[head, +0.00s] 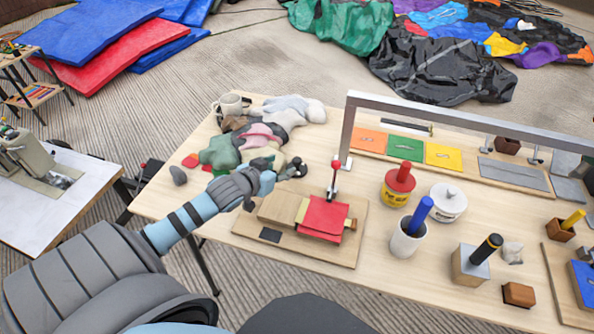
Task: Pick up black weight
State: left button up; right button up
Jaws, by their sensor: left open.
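My left arm reaches in from the lower left over the wooden table. My left gripper (287,168) is open near the table's left part, beside the fabric pile and above the far edge of a wooden board. I cannot surely tell which thing is the black weight. A dark grey lump (178,176) lies at the table's left edge, apart from the gripper. A metal block with a black upright handle (487,249) stands at the front right. The gripper and wrist hide part of the table below them. My right gripper is not in view.
A red pad with a lever (322,218) sits on the wooden board (347,252). A cup with a blue handle (407,241), a yellow tin (397,187) and a white pot (447,203) stand to the right. A metal frame (349,130) rises behind. Patches of tabletop between are bare.

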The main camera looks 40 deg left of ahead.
aim_at(295, 161)
pick_arm(q)
jog(key=b+x, duration=0.2)
jog(key=x, duration=0.3)
jog(key=b+x, duration=0.2)
jog(key=x, duration=0.2)
jog(key=shift+w+a+f, duration=0.1)
jog(key=shift+w+f, duration=0.05)
jog(key=shift+f, duration=0.45)
jog(key=shift+w, duration=0.25)
grip_shut()
